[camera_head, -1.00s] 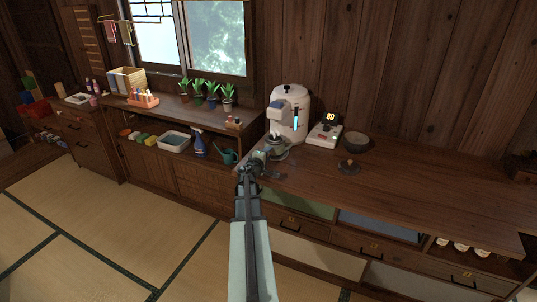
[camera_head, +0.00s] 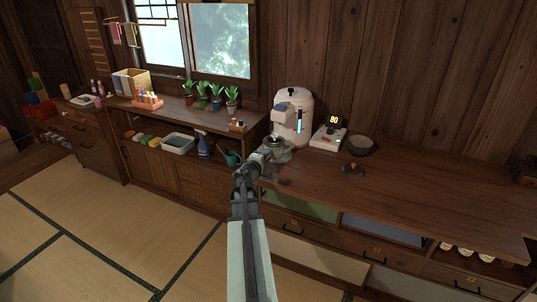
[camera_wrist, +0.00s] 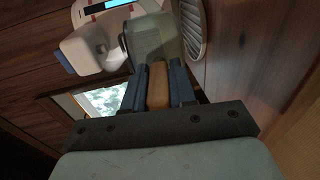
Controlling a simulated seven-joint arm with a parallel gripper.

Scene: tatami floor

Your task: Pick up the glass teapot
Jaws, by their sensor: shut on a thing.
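The glass teapot (camera_head: 279,152) is at the foot of the white dispenser on the wooden counter. In the wrist view its greenish see-through body (camera_wrist: 152,42) shows just beyond the fingers, with a tan handle (camera_wrist: 158,88) toward me. My gripper (camera_wrist: 159,80) has its two blue-grey fingers shut on either side of that handle. In the head view my gripper (camera_head: 258,160) reaches the teapot from the front left, and my arm hides part of it. I cannot tell whether the teapot touches the surface beneath.
The white dispenser (camera_head: 291,117) stands close behind the teapot; its spout (camera_wrist: 88,48) is near in the wrist view. A scale reading 80 (camera_head: 328,138), a dark bowl (camera_head: 360,146) and a small dark lid-like object (camera_head: 352,170) are to the right. The counter's right part is clear.

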